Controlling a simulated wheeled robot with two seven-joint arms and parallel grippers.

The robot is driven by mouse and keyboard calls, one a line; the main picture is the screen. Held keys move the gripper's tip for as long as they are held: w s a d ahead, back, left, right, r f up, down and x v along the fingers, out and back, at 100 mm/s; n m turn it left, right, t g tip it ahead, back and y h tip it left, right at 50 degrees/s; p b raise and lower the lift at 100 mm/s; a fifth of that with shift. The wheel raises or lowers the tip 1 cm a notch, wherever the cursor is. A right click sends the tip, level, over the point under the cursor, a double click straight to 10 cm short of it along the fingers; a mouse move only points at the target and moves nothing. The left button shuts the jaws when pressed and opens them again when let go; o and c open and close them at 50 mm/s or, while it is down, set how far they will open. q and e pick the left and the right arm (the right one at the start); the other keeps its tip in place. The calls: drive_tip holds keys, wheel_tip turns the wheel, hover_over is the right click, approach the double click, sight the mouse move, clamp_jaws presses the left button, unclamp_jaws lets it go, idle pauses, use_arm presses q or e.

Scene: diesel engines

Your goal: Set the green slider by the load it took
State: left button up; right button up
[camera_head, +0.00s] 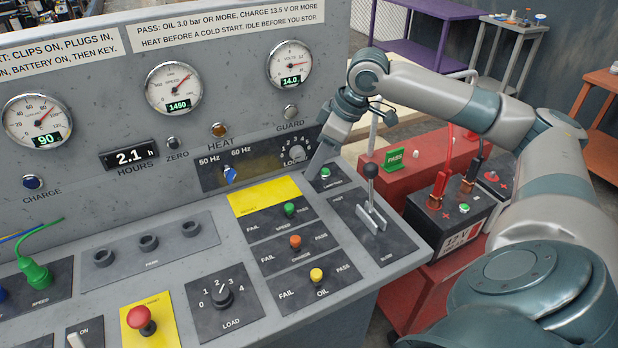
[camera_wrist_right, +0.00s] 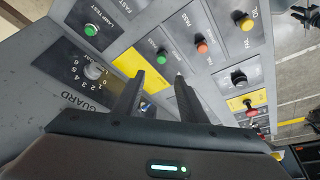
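The green slider knob (camera_head: 289,209) stands on the SPEED plate, between FAIL at its left and PASS at its right. Its exact setting is hard to tell. It also shows in the right wrist view (camera_wrist_right: 162,56), just beyond my fingers. My right gripper (camera_head: 316,168) hangs over the panel near the lamp test button, behind the slider and apart from it. In the right wrist view its two fingers (camera_wrist_right: 157,80) are spread with nothing between them. The LOAD knob (camera_head: 222,297) has marks 0 to 4; its pointer is unclear. My left gripper is not in view.
Orange (camera_head: 295,242) and yellow (camera_head: 317,275) sliders stand in front of the green one. A grey lever (camera_head: 371,190) rises at the right. A red emergency button (camera_head: 141,317) and a green plug (camera_head: 36,272) stand at left. A battery (camera_head: 452,218) is beyond the panel's right edge.

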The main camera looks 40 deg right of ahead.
drive_tip(key=shift+v, duration=1)
drive_tip(key=shift+r, duration=0.1)
